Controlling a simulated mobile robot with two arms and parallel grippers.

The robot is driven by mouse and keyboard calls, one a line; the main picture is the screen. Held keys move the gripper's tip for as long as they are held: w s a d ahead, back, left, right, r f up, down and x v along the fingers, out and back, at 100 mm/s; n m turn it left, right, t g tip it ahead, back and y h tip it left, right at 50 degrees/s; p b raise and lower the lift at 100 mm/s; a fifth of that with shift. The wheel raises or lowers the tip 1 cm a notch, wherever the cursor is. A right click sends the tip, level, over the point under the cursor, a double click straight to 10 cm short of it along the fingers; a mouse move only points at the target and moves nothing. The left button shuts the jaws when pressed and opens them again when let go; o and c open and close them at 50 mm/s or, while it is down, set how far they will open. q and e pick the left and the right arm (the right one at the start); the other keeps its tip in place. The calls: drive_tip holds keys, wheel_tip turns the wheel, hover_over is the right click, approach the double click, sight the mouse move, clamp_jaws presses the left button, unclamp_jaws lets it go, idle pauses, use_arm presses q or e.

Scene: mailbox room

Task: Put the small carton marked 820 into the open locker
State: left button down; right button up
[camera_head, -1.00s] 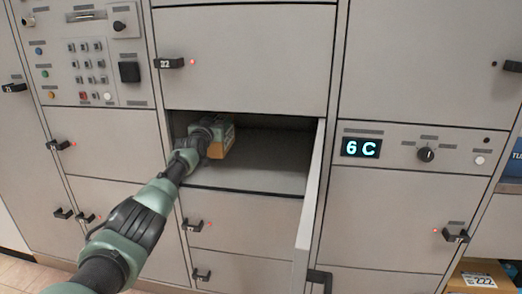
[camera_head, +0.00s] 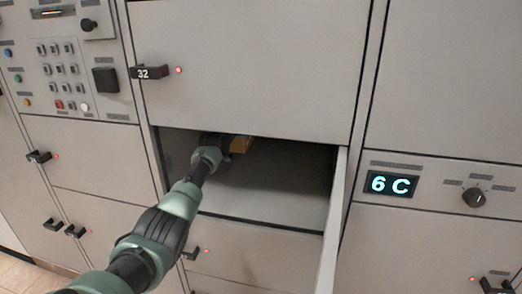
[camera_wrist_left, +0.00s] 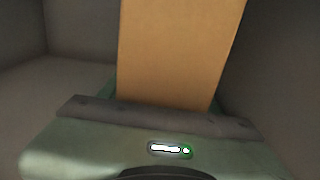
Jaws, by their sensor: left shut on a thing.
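The open locker (camera_head: 275,190) is a dark compartment below door 32, in the middle of the head view. My left arm reaches into it from the lower left. My left gripper (camera_head: 222,144) is inside the locker, near its left side and upper opening edge. It is shut on the carton (camera_head: 241,145), an orange-brown box of which only a small part shows in the head view. In the left wrist view the carton (camera_wrist_left: 180,50) stands out beyond the gripper, filling the upper middle. No 820 marking is visible. My right gripper is not in view.
The locker door (camera_head: 333,225) stands open at the right of the opening. Closed door 32 (camera_head: 250,60) is above. A keypad panel (camera_head: 62,65) is at upper left, and a display reading 6 C (camera_head: 391,185) is at right. The locker floor right of the carton is clear.

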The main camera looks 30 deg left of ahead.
use_arm(q)
drive_tip(key=shift+s+d+r+p, duration=0.1)
drive_tip(key=shift+s+d+p, duration=0.2)
drive_tip(key=shift+s+d, duration=0.65)
drive_tip(key=s+d, duration=0.9)
drive_tip(key=d, duration=0.3)
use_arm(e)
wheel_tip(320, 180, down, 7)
use_arm(q)
wheel_tip(320, 180, down, 7)
drive_tip(key=shift+w+a+b, duration=0.15)
drive_tip(key=shift+b, duration=0.3)
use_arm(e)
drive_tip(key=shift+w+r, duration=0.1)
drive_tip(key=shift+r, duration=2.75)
use_arm(q)
drive_tip(key=c, duration=0.6)
unclamp_jaws()
drive_tip(key=shift+f, duration=0.25)
drive_tip(key=shift+o, duration=1.4)
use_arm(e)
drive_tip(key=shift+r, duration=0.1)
